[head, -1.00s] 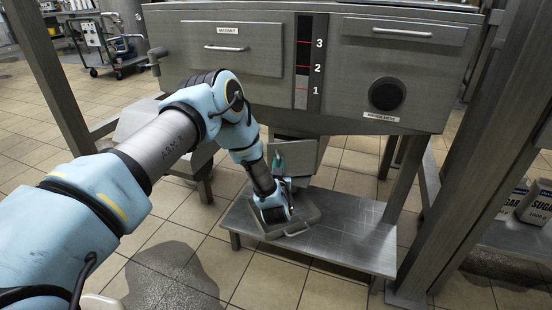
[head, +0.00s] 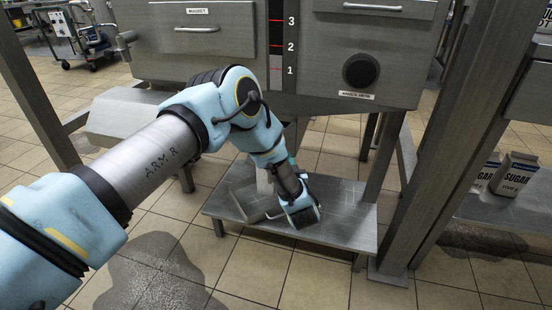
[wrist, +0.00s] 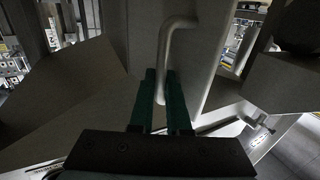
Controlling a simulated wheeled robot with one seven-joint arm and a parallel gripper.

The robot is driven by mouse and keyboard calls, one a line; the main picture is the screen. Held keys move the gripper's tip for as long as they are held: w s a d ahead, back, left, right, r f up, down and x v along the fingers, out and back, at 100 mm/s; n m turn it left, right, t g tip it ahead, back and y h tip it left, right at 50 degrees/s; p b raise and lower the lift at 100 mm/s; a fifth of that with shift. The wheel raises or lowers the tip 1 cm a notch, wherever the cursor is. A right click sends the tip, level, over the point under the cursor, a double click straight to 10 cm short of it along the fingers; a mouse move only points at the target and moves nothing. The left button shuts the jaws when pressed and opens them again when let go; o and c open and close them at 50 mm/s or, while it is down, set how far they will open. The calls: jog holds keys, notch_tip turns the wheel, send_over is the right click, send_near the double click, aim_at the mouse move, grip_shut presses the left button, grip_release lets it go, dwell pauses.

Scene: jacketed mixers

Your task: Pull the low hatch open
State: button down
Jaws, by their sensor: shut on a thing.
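The low hatch is a grey metal panel below the mixer body, just above the low metal platform. In the head view part of the hatch (head: 252,210) shows to the left of my wrist; my arm hides the rest. In the wrist view the hatch panel (wrist: 205,75) fills the middle, with a bent grey bar handle (wrist: 165,40) on its face. My gripper (wrist: 161,85) has two teal fingers, closed on the lower end of this handle. In the head view only a bit of teal shows behind my wrist, and the grip itself is hidden.
The low platform (head: 345,225) stands under the mixer (head: 345,85), between thick metal legs. A dark round knob (head: 360,71) and a level scale (head: 281,50) are on its front. Sugar packs (head: 516,174) sit on a shelf at right. Wet patches (head: 150,275) mark the tiled floor.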

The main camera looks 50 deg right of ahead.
jog(key=shift+s+d, duration=0.35)
jog(key=shift+s, duration=0.2)
jog(key=c, duration=0.9)
grip_release()
jog(key=p+v, duration=0.1)
jog(key=v, duration=1)
